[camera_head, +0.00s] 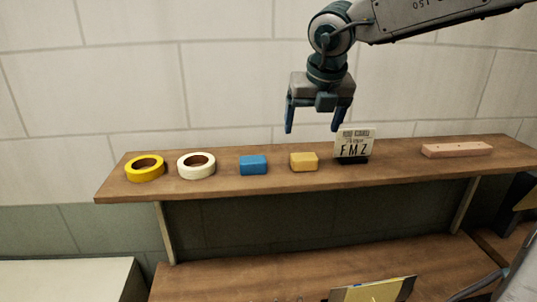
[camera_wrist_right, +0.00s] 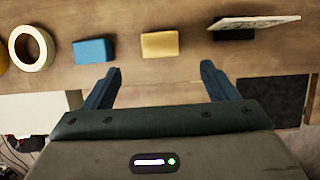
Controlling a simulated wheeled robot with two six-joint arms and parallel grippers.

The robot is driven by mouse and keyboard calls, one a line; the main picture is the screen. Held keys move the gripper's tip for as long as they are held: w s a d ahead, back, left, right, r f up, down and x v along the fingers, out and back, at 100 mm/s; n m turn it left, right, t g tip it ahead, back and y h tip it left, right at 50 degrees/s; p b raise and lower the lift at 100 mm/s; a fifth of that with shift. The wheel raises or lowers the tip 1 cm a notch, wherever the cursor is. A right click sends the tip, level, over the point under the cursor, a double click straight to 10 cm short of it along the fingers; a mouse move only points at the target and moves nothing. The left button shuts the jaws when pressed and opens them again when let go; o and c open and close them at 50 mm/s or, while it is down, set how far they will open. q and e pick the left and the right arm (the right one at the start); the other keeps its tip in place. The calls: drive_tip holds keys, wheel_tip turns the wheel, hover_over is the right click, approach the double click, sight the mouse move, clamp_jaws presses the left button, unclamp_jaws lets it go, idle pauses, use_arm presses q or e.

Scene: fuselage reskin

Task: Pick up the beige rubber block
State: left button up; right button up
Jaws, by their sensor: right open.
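A small tan-beige block (camera_head: 304,162) with rounded edges lies on the wooden shelf, between a blue block and a card in a stand. In the right wrist view the beige block (camera_wrist_right: 160,45) lies just beyond the gap between the fingertips, untouched. My right gripper (camera_head: 313,129) is open and empty, pointing down above the shelf, over the area of the beige block and the card. My left gripper is not in view.
The shelf (camera_head: 220,188) also holds a yellow tape roll (camera_head: 145,175), a white tape roll (camera_head: 196,175), the blue block (camera_head: 253,165), the standing card (camera_head: 354,143) close on the right, and a long pinkish bar (camera_head: 457,150). A tiled wall (camera_head: 130,70) stands behind.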

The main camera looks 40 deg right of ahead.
sight(305, 157)
drive_tip(key=b+x, duration=0.2)
drive_tip(key=x, duration=0.1)
drive_tip(key=b+x, duration=0.1)
drive_tip(key=x, duration=0.1)
drive_tip(key=shift+s+a+f, duration=0.1)
drive_tip(key=shift+s, duration=0.3)
drive_tip(key=shift+w+f, duration=0.2)
drive_tip(key=shift+w, duration=0.1)
drive_tip(key=shift+p+x, duration=1.05)
drive_tip(key=shift+p, duration=0.2)
drive_tip(key=shift+x, duration=1)
drive_tip(key=shift+w+f, duration=0.3)
drive_tip(key=shift+f, duration=0.05)
drive_tip(key=shift+s+r, duration=0.1)
drive_tip(key=shift+s, duration=0.05)
drive_tip(key=c, duration=0.5)
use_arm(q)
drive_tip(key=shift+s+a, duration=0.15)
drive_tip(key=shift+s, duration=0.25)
use_arm(e)
drive_tip(key=c, duration=0.6)
